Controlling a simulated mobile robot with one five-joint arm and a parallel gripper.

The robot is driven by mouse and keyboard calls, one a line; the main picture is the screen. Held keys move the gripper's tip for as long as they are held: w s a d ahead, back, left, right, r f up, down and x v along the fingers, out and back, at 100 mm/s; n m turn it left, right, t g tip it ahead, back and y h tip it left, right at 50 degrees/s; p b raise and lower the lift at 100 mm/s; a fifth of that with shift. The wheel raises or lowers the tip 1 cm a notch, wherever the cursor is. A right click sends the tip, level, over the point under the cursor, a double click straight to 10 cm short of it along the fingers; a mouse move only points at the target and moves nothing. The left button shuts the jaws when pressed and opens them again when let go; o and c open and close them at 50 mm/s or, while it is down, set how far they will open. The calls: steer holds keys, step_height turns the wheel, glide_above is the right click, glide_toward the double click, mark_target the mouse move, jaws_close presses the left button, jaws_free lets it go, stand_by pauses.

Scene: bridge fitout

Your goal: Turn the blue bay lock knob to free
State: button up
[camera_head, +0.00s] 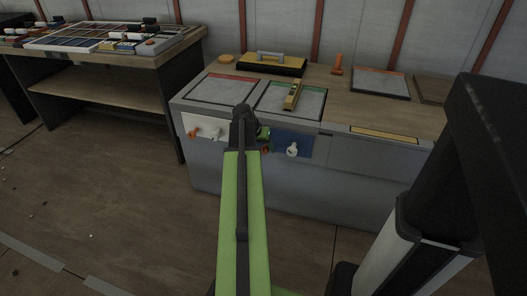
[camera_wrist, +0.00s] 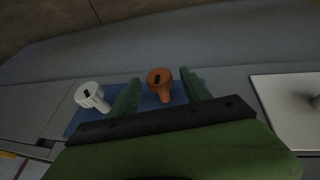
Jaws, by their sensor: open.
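The blue bay panel (camera_head: 306,141) is on the front of the workbench. It carries an orange knob (camera_head: 265,150) on the left and a white knob (camera_head: 292,150) on the right. In the wrist view the blue panel (camera_wrist: 75,122) shows the orange knob (camera_wrist: 159,82) with a dark mark, and the white knob (camera_wrist: 91,95) to its left. My gripper (camera_wrist: 158,88) is open, with its green fingers on either side of the orange knob in the picture. I cannot tell whether they touch it. In the head view my arm hides part of the panel's left side.
A white panel (camera_head: 190,124) with another orange knob (camera_head: 193,133) and white knob is left of my arm. On the benchtop (camera_head: 333,95) are red- and green-edged trays, a yellow tool and a yellow-black case (camera_head: 275,65).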

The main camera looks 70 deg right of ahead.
steer(key=shift+c, duration=0.5)
jaws_close()
steer(key=shift+d, duration=0.15)
